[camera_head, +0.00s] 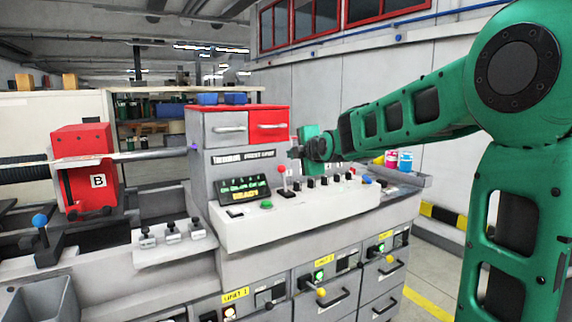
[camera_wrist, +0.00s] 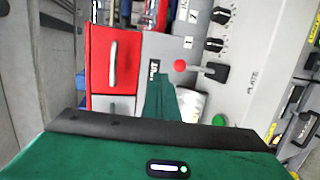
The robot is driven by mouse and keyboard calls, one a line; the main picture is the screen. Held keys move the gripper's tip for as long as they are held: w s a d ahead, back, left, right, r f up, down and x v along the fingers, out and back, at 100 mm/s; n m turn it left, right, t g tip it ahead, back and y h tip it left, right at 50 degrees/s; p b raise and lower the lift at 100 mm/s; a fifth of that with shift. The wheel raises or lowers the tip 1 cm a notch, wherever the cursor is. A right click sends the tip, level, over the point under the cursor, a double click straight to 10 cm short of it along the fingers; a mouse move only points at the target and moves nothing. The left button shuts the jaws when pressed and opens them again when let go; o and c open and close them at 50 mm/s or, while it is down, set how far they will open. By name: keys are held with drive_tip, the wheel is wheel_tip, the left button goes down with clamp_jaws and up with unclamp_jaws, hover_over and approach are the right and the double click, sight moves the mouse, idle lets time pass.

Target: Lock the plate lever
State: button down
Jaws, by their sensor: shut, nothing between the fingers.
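A lever with a red ball knob (camera_head: 281,169) stands up from the sloped control panel (camera_head: 300,200), beside the display. In the wrist view the red-knobbed lever (camera_wrist: 180,66) rises from a dark base, and the word PLATE is printed on the panel near it. My gripper (camera_head: 293,153) is shut and empty. In the head view it appears just above and right of the red knob. I see no contact, but the exact gap in depth cannot be told. In the wrist view my green gripper body fills the bottom and hides part of the panel.
A lit display (camera_head: 244,190) reads READY, with a green button (camera_head: 266,205) below it. Several black knobs (camera_head: 325,182) line the panel right of the lever. Red and grey drawers (camera_head: 268,126) stand behind. A blue-knobbed lever (camera_head: 40,221) is far left.

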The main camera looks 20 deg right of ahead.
drive_tip(key=shift+s+r, duration=0.5)
drive_tip(key=shift+s, duration=0.25)
drive_tip(key=shift+s+r, duration=0.45)
drive_tip(key=shift+s, duration=0.35)
drive_tip(key=shift+s+r, duration=0.5)
drive_tip(key=shift+s, duration=0.25)
drive_tip(key=shift+f, duration=0.1)
drive_tip(key=s+d+f+m+g+h, duration=0.1)
drive_tip(key=s+d+f+m+g, duration=0.3)
drive_tip(key=s+f+m, duration=0.35)
drive_tip(key=s+d+f+m+g+h, duration=0.1)
drive_tip(key=s+d+f+m+g, duration=0.25)
drive_tip(key=s+f, duration=0.65)
drive_tip(key=s+f+m+g, duration=0.2)
drive_tip(key=s+f+m, duration=0.1)
drive_tip(key=s, duration=0.6)
drive_tip(key=s+a+f+m+g+y, duration=0.1)
drive_tip(key=s+f+m+g, duration=0.2)
drive_tip(key=s+m, duration=0.3)
drive_tip(key=s+a+f+m+g+y, duration=0.1)
drive_tip(key=s+f+m, duration=0.3)
drive_tip(key=s, duration=0.8)
drive_tip(key=shift+s+f+m+g, duration=0.2)
drive_tip(key=shift+s+m+g, duration=0.15)
drive_tip(key=shift+g, duration=0.4)
